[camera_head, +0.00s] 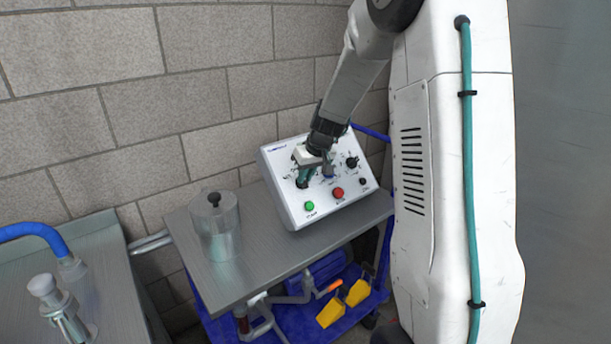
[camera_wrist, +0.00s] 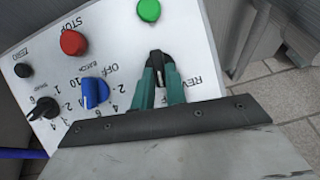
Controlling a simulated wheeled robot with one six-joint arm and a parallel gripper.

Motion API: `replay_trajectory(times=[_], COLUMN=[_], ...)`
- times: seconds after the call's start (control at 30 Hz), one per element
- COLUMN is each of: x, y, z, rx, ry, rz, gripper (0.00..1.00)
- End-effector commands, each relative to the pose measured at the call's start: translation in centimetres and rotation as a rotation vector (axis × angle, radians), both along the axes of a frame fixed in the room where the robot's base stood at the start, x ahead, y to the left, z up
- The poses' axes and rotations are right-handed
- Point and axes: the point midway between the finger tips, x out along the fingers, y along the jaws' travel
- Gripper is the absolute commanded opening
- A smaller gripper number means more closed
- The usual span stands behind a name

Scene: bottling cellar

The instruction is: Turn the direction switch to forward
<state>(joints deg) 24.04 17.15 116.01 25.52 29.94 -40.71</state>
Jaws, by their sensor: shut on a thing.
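The white control box (camera_head: 277,187) stands on the grey cart top against the wall. Its panel (camera_wrist: 120,30) fills much of the wrist view, with print upside down. The direction switch is a black knob (camera_wrist: 155,58) between the print "OFF" and a label starting "REV". My gripper (camera_wrist: 157,72), with teal fingers, is shut on this knob, one finger on each side. The knob's pointer and its forward mark are hidden, so its setting cannot be told. In the head view my gripper (camera_head: 304,178) reaches the left part of the panel and covers the switch.
Close by are a green button (camera_wrist: 149,10), a red button (camera_wrist: 73,42), a blue knob (camera_wrist: 95,92) and a black knob (camera_wrist: 44,111).

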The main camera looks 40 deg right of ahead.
Motion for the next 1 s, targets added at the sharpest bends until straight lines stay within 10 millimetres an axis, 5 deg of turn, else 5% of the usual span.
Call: replay_trajectory(times=[1.0], x=[-0.35], y=[-0.85], z=[-0.45], rx=[0.492], ry=[0.02], rz=[-0.442], gripper=[0.0])
